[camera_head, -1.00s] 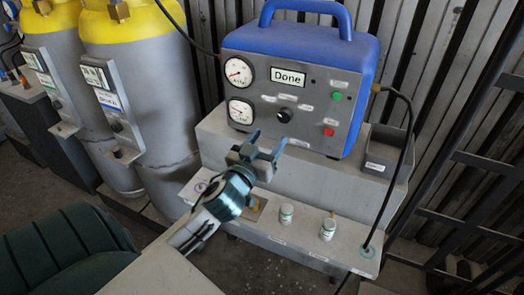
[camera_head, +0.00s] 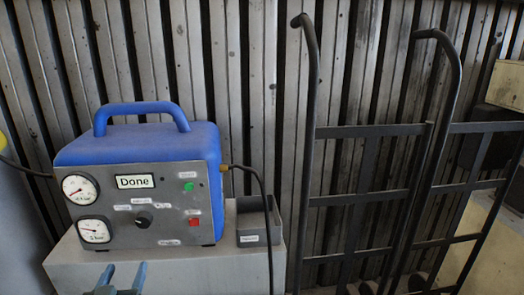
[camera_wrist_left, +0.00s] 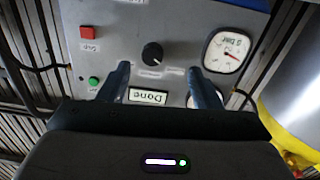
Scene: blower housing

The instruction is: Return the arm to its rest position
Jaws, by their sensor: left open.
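My left gripper (camera_head: 121,276) shows at the bottom edge of the head view, below and in front of the blue machine (camera_head: 140,160). Its two blue-green fingers are apart with nothing between them. In the left wrist view the open fingers (camera_wrist_left: 165,85) point at the machine's grey front panel (camera_wrist_left: 185,20), which appears upside down. The panel's black knob (camera_wrist_left: 152,53) lies beyond the fingertips, and no contact shows. The display reads "Done" (camera_head: 134,182). The rest of my left arm is out of the head view. My right gripper is in neither view.
A small grey open box (camera_head: 258,238) stands beside the machine on the grey stand (camera_head: 70,265). A black hose (camera_head: 268,200) hangs down past the box. Black hand trucks (camera_head: 370,190) lean at the right by the corrugated wall. A yellow-topped cylinder (camera_wrist_left: 290,135) shows in the wrist view.

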